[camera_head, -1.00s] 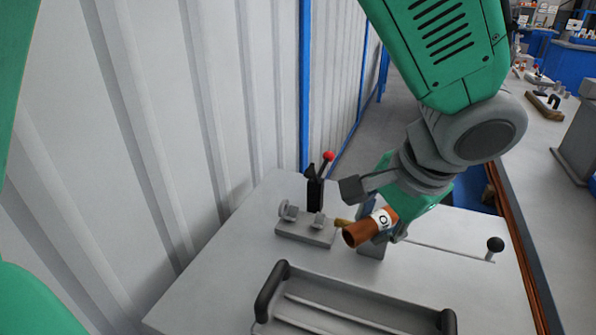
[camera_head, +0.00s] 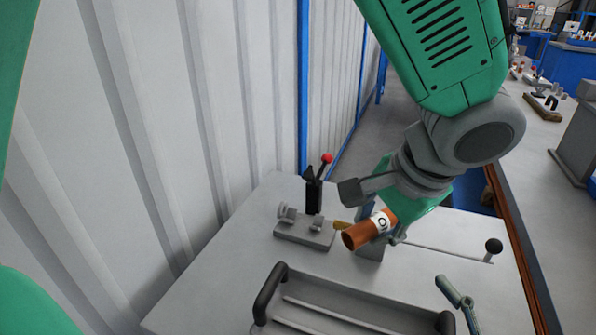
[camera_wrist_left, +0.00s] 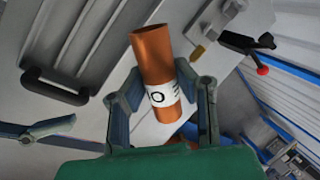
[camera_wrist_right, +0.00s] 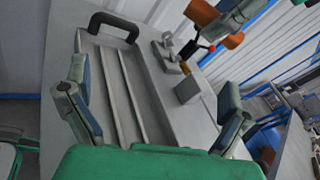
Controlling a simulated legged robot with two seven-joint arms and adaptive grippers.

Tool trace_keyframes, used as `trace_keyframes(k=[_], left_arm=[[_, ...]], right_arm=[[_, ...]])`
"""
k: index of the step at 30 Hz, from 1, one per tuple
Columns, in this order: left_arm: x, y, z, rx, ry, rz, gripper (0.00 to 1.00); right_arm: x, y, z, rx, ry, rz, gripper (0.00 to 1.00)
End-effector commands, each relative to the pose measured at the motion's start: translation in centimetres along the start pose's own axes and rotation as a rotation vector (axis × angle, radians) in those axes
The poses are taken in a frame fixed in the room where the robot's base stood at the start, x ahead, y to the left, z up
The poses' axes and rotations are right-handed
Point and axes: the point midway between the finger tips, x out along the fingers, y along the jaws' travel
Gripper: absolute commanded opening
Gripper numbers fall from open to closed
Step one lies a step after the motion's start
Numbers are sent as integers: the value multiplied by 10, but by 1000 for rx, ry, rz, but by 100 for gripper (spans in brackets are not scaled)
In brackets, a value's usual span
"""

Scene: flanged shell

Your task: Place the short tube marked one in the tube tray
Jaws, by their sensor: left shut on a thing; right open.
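The short orange-brown tube (camera_head: 362,232) has a white label of which only a round dark letter and part of more marks show. My left gripper (camera_head: 388,212) is shut on it and holds it tilted above the table, beyond the tray. The tube also shows in the left wrist view (camera_wrist_left: 152,57), between the fingers. The grey tube tray (camera_head: 345,303) has black end handles and long ridges; no tube shows in its visible part. My right gripper (camera_wrist_right: 155,112) is open and empty near the tray; one of its fingers shows at the tray's right end in the head view.
A small clamp fixture (camera_head: 305,232) with a red-knobbed lever (camera_head: 326,160) stands behind the tray near the ribbed wall. A black knob (camera_head: 494,245) sits at the table's right. The table (camera_head: 215,270) is bare left of the tray.

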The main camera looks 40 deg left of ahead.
Motion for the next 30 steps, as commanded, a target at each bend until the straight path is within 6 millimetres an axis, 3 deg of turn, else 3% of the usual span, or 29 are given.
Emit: trace_keyframes(k=[3,6,13,30], left_arm=[[-2,4,0,21,10,-53,0],[-2,3,0,21,10,-53,0],[-2,3,0,21,10,-53,0],[-2,4,0,21,10,-53,0]], right_arm=[[-1,-30,19,165,-49,-70,100],[-3,-45,30,262,-80,-103,100],[4,-57,39,336,-107,-123,100],[99,-69,46,334,-105,-122,100]])
